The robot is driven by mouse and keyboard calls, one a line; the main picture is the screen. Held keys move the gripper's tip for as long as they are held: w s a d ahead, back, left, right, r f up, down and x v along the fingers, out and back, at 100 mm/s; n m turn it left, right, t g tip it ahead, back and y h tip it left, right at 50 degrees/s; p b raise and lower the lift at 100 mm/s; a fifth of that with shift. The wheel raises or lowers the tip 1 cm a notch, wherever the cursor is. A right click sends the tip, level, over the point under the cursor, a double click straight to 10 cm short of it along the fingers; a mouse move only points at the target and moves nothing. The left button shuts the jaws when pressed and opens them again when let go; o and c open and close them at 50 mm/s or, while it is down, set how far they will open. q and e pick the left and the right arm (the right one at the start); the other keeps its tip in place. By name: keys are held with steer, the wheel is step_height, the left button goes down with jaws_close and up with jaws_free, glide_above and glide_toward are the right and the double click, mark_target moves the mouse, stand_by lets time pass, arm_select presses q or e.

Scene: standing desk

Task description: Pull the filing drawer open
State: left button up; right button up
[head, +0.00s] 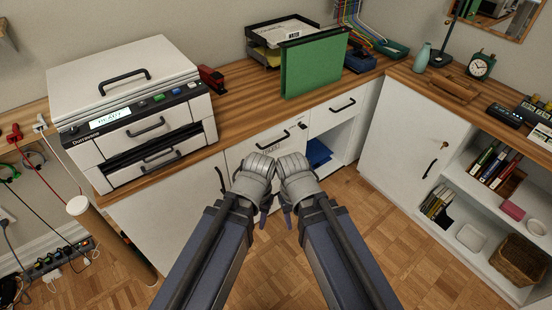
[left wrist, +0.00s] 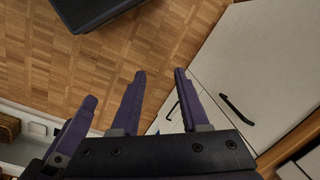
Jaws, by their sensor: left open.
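The white drawer fronts are set under the wooden desk top. One wide front (head: 243,150), which I take for the filing drawer, has a black bar handle (head: 272,143) and looks closed flush. Another drawer (head: 325,117) to its right also looks closed. My left gripper (head: 264,212) is open and points down in front of the cabinet, apart from the handle. In the left wrist view its purple fingers (left wrist: 160,73) are spread with nothing held. My right gripper (head: 288,213) hangs close beside it; its jaws are too small to judge. The wrists hide the lower part of the drawer front.
A printer (head: 140,130) stands on the desk at left. A green folder (head: 313,66) stands near the desk's front edge. An open niche with a blue item (head: 318,153) is right of the drawer. The parquet floor (head: 400,250) at right is clear.

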arm_select(q)
step_height(320, 180, down, 16)
steer(key=a+f+b, duration=0.1)
steer(key=b, duration=1.3)
steer(key=n+t+h+b, duration=0.6)
steer(key=n+t+h, duration=0.55)
steer(key=n, duration=0.95)
glide_toward(275, 143)
steer(key=w+d+f+t+y, duration=0.1)
steer(key=w+d+t+y, duration=0.1)
steer(key=d, duration=0.1)
steer(key=shift+g+h, duration=0.25)
steer(key=shift+h, duration=0.1)
steer(key=shift+b+x, duration=1.1)
steer(key=shift+x, duration=2.85)
steer(key=shift+a, duration=0.1)
jaws_close()
